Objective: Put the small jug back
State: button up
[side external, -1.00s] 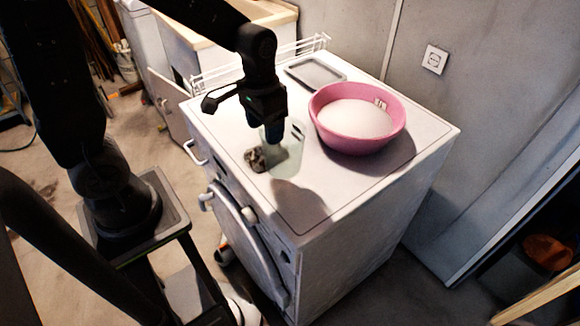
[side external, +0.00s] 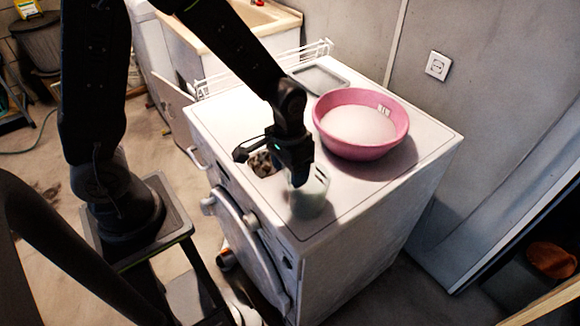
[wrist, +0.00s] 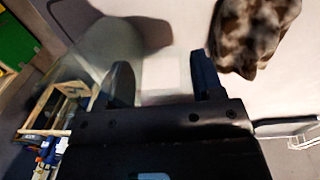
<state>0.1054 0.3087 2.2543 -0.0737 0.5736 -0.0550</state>
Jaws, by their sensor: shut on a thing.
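The small jug (side external: 312,198) is translucent and pale green. It is at the front part of the white washing machine's top (side external: 352,196), near the front right corner in the side view. My gripper (side external: 298,178) is above and at the jug, shut on it. In the wrist view my gripper's two dark fingers (wrist: 163,78) stand apart with part of the jug between them. The see-through jug wall (wrist: 97,58) shows faintly at the left there. Whether the jug's base touches the machine top, I cannot tell.
A pink basin (side external: 341,145) with white contents stands behind and right. A mottled brown cloth-like lump (side external: 262,163) lies left of the jug; it shows in the wrist view (wrist: 252,35). A grey tray (side external: 320,78) and a white wire rack (side external: 215,84) are at the back.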

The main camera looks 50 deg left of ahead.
jog(key=shift+f, duration=0.1)
jog(key=o, duration=1.2)
jog(key=r, duration=1.1)
jog(key=shift+a+r, duration=0.1)
jog(key=shift+a, duration=0.1)
jog(key=s+a+r+t, duration=0.3)
jog(key=s+r+t, duration=0.2)
jog(key=s+r, duration=0.3)
jog(key=shift+s+a+r+t, duration=0.3)
jog(key=shift+s+a+r, duration=0.1)
jog(key=shift+s, duration=1.4)
jog(key=shift+d, duration=0.1)
